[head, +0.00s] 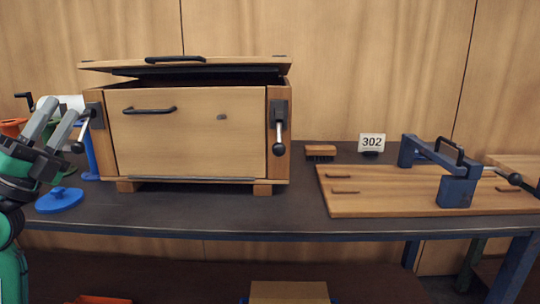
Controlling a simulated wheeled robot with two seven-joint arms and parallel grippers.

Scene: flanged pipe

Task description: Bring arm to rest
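My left arm (18,185) comes in at the left edge. Its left gripper (61,108) points up and to the right, with two grey fingers apart and nothing seen between them. It shows in front of the left end of the table, left of the wooden box (190,135). I cannot tell whether it touches anything behind it. My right gripper is not in view.
The box has a slightly raised lid (185,65) and side levers (279,138). A blue round lid (59,200) lies near the gripper. A brush (320,152), a 302 sign (371,143) and a board (400,190) with a blue clamp (458,190) stand right. The table's front middle is clear.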

